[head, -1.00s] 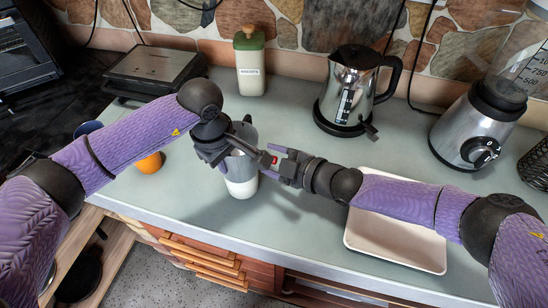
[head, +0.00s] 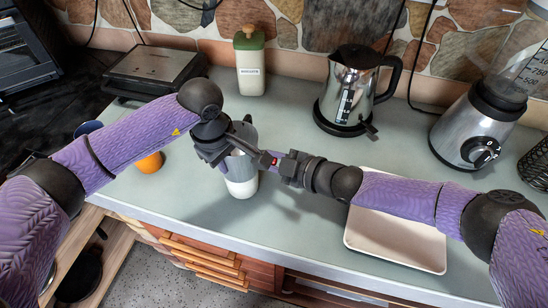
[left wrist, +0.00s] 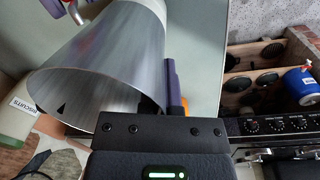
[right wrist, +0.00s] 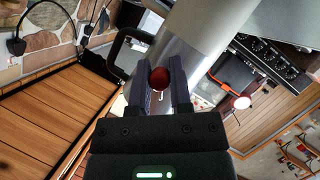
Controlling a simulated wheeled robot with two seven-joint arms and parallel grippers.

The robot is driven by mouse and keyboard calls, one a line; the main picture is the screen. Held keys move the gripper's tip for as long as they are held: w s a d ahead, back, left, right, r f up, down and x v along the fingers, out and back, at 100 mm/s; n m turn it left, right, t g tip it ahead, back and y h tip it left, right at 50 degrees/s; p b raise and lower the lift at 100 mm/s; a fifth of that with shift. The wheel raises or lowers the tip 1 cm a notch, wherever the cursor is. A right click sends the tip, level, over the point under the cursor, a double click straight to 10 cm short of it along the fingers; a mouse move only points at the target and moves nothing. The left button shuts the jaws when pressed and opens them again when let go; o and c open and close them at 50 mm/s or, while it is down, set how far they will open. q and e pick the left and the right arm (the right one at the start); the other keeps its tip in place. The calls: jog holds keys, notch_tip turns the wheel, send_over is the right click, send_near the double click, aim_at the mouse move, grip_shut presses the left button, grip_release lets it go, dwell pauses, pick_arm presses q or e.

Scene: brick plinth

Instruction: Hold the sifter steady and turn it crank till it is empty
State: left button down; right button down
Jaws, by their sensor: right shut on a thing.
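The sifter (head: 239,170) is a metal cylinder at the counter's middle. My left gripper (head: 228,150) is at the sifter's upper left. One finger shows beside the wall in the left wrist view; the other is hidden, so its grip is unclear. My right gripper (right wrist: 160,85) is shut on the crank's red knob (right wrist: 159,77), to the right of the sifter. The sifter's contents are not visible.
A white tray (head: 395,240) lies under my right arm. A kettle (head: 350,92), a blender (head: 478,125) and a green-lidded biscuit jar (head: 250,65) stand behind. An orange (head: 149,163) lies left, near a grill (head: 153,70). The counter in front of the sifter is clear.

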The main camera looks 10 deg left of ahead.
jog(key=shift+s+a+f+m+g, duration=0.1)
jog(key=shift+s+m+g, duration=0.25)
jog(key=shift+m+g, duration=0.5)
jog(key=shift+s+f+m+g, duration=0.1)
jog(key=shift+s+m+g, duration=0.2)
jog(key=shift+m+g, duration=0.55)
jog(key=c, duration=0.5)
grip_release()
jog(key=shift+c, duration=0.2)
jog(key=v, duration=1.2)
jog(key=shift+s, duration=0.2)
jog(key=shift+r, duration=0.15)
